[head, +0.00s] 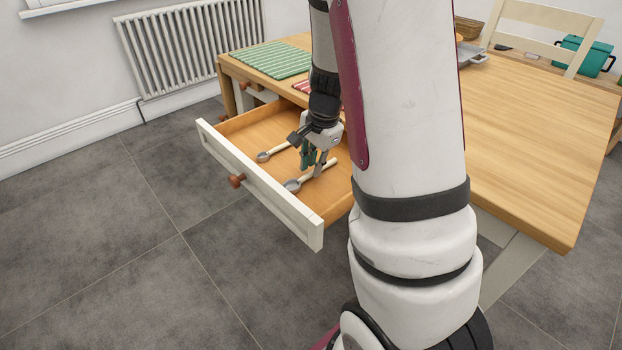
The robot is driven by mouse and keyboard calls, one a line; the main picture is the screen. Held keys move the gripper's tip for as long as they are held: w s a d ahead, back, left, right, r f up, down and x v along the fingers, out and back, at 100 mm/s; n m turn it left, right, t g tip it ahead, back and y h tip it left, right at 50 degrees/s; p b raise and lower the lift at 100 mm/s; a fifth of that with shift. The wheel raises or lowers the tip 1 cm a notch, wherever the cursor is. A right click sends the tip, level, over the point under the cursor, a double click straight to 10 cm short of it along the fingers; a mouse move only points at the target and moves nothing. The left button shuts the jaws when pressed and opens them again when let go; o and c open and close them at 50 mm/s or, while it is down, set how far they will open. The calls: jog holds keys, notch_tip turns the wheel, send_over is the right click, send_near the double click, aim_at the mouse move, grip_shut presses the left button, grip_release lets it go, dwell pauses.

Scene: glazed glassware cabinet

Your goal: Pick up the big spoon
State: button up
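The big spoon (294,185) lies in the open drawer, with a grey bowl towards the drawer front and a pale handle pointing back right. A smaller-looking spoon (264,156) of the same kind lies to its left. My gripper (312,171) points down into the drawer, right over the big spoon's handle. Its fingers look apart, with the handle below or between them; I cannot tell which. They hide part of the handle. The spoon appears to rest on the drawer floor.
The drawer's white front (262,190) with a brown knob (237,181) stands out from the wooden table (540,135). A green striped mat (273,61) lies on the tabletop above. A radiator (190,45) is on the wall behind. The floor left of the drawer is clear.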

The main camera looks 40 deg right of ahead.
jog(key=shift+w+f, duration=0.2)
jog(key=shift+f, duration=0.7)
jog(key=shift+r, duration=0.1)
grip_shut()
